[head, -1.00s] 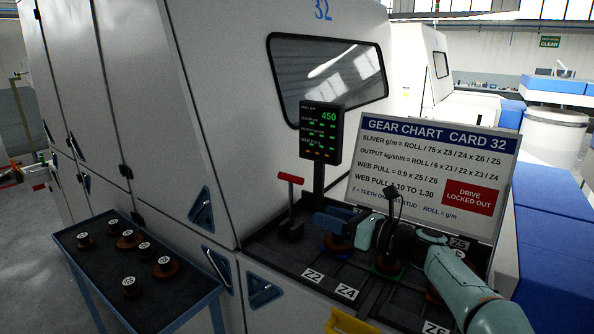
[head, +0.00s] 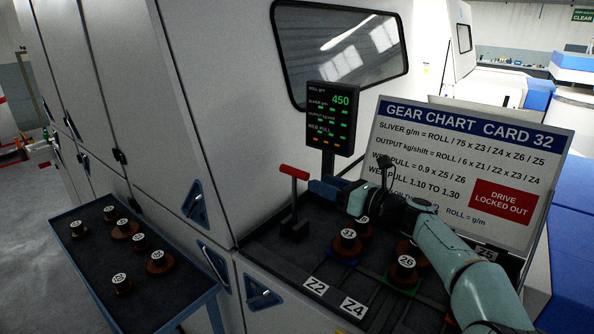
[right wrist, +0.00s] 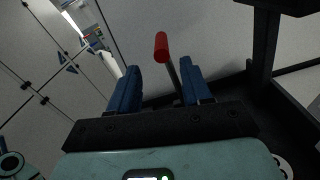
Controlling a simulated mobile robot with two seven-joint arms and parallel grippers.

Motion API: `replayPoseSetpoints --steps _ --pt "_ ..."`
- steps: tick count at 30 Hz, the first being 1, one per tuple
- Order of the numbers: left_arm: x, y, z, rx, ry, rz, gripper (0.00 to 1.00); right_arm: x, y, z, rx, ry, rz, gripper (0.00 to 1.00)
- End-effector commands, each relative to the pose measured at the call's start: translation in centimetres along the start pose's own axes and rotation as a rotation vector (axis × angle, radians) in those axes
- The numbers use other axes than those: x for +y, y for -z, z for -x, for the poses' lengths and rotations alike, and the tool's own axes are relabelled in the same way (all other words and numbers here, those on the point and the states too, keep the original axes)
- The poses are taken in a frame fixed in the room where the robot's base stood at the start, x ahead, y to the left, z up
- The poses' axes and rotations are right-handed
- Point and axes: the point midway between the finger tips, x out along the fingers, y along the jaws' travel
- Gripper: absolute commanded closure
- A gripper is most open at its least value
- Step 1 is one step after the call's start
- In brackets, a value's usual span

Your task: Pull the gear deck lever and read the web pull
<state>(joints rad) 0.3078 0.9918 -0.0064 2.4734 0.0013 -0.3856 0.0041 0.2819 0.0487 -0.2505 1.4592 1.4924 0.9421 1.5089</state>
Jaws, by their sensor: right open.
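The gear deck lever (head: 293,198) stands upright at the deck's left end, with a red crossbar handle and a black base. My right gripper (head: 319,190) reaches in from the right, its blue open fingers just right of the lever below the handle. In the right wrist view, the red handle (right wrist: 161,47) shows ahead, with its stem between the lines of the open fingers (right wrist: 160,90); no grip shows. The readout (head: 332,118) shows 450 for roll; its web pull row has only small coloured marks, no legible number. My left gripper is out of view.
The gear deck (head: 262,248) holds several gears, including Z6 (head: 404,270). The gear chart card (head: 450,160) stands behind my right arm, stating web pull 1.10 to 1.30 and drive locked out. A dark-topped cart (head: 165,308) with several gears stands at left.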

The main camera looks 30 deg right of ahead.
Motion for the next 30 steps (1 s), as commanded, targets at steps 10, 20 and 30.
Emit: replayPoseSetpoints --steps 10,20,30 --pt "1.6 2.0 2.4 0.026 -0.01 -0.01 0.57 0.1 -0.4 -7.1 -0.003 -0.002 0.002 0.52" --pt "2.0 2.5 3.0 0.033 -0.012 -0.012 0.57 0.0 -0.2 -9.0 -0.001 0.0 0.002 0.52" --pt "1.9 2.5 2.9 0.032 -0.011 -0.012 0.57 0.0 -0.1 -9.0 0.0 0.0 0.002 0.97"
